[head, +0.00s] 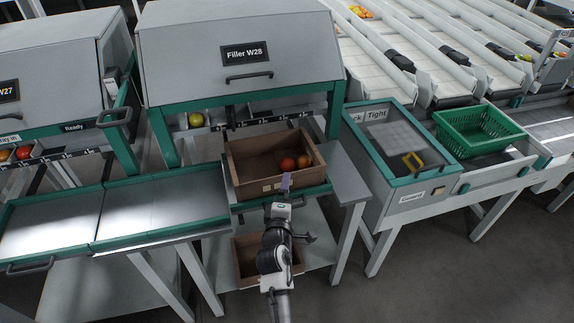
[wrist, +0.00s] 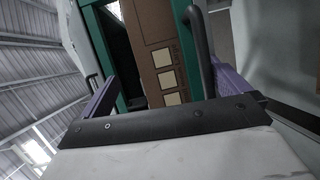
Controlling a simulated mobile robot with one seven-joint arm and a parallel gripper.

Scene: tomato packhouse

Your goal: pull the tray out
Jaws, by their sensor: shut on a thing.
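The tray (head: 312,192), with a green front edge, sits low in the Filler W28 station. A brown box (head: 243,183) stands on it with a few red and orange tomatoes inside. My gripper (head: 286,181) is at the tray's front, in front of the box. In the wrist view, the tray's dark bar handle (wrist: 205,48) runs beside the right purple finger, and the box's brown front with pale labels (wrist: 157,45) lies beyond. My gripper is shut on the handle; the exact contact is partly hidden.
Another brown box (head: 243,262) sits on the lower shelf beneath, partly behind my arm. Empty green-framed metal trays (head: 150,207) stand at left. A grey side table (head: 345,175) and a glass-lidded cabinet (head: 385,150) stand at right. The floor at lower right is clear.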

